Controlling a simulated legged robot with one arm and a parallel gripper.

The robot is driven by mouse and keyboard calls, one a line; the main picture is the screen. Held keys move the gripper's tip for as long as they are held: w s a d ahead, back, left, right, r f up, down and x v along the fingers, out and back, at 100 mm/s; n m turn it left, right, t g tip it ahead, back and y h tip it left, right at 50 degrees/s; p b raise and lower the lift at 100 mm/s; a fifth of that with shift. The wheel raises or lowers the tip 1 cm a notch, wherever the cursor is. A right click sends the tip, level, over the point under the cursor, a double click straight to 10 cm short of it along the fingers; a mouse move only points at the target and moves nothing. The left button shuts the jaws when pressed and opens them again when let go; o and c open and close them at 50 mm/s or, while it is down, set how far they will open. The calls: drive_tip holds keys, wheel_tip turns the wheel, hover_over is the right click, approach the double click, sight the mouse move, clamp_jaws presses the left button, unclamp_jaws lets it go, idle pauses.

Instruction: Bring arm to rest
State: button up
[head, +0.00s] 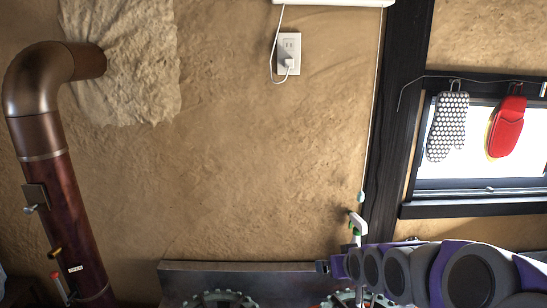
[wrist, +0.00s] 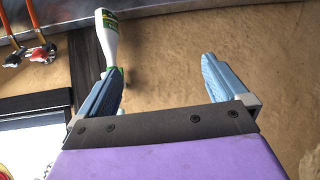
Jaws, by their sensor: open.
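My arm comes in from the lower right of the head view, purple and grey, reaching left in front of the wall. Its end, my gripper (head: 325,267), is beside the dark metal ledge. In the wrist view my gripper (wrist: 162,68) is open, its two blue fingers wide apart with only clay wall showing between them. A white bottle with a green label (wrist: 108,38) appears just past the left finger, which hides its lower end; I cannot tell whether they touch. A white and green item (head: 356,224) shows above the arm in the head view.
A metal stovepipe (head: 60,175) stands at the left. A dark post (head: 398,110) and a window ledge (head: 470,208) are at the right, with a dotted mitt (head: 448,127) and red mitt (head: 506,127) hanging. An outlet (head: 289,53) is on the wall. Burner grates (head: 218,299) are below.

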drive_tip(key=s+a+f+g, duration=0.1)
drive_tip(key=s+g, duration=0.2)
drive_tip(key=s, duration=1)
drive_tip(key=s+a+f+g+h, duration=0.1)
drive_tip(key=s+g, duration=0.3)
drive_tip(key=s, duration=0.9)
drive_tip(key=s+a+f+m+g, duration=0.1)
drive_tip(key=s+g, duration=0.3)
drive_tip(key=s, duration=1)
drive_tip(key=shift+f, duration=0.45)
